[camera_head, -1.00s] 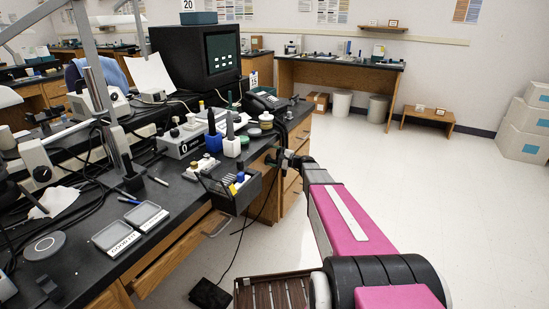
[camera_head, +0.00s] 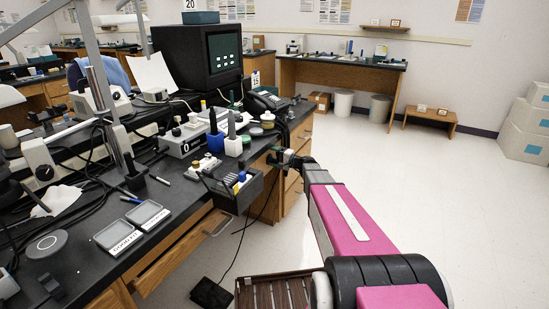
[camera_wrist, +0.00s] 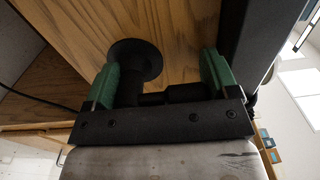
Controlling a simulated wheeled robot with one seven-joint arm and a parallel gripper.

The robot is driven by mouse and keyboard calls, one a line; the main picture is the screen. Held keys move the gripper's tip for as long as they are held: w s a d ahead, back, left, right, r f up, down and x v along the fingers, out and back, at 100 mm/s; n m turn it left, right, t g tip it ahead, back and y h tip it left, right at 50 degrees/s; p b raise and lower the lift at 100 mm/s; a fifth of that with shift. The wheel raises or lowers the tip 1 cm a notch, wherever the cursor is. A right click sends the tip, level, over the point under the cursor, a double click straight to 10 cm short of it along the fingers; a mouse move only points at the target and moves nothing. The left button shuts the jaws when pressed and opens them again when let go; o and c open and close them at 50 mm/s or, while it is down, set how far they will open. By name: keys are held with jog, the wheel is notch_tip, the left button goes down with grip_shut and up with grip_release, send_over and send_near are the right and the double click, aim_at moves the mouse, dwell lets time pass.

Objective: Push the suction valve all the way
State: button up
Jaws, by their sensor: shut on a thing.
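In the wrist view, my gripper (camera_wrist: 162,84) has its two green fingers spread apart, with a black fitting between them. This fitting, which looks like the suction valve (camera_wrist: 135,62), has a round flared end and a short black shaft running sideways between the fingers. It sits in front of a wooden panel. The gripper is shut on the valve. In the head view, my gripper (camera_head: 276,159) is at the bench's right side, just below the top's edge. The valve is too small and dark there to tell apart from it. How far it is pushed in cannot be told.
The black bench top (camera_head: 172,195) is crowded. A black bottle rack (camera_head: 235,196) hangs on its edge left of my gripper. A drawer (camera_head: 185,250) stands open below. A dark vertical post (camera_wrist: 262,45) is close right of the fingers.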

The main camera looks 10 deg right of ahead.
jog(key=shift+s, duration=0.1)
jog(key=o, duration=0.8)
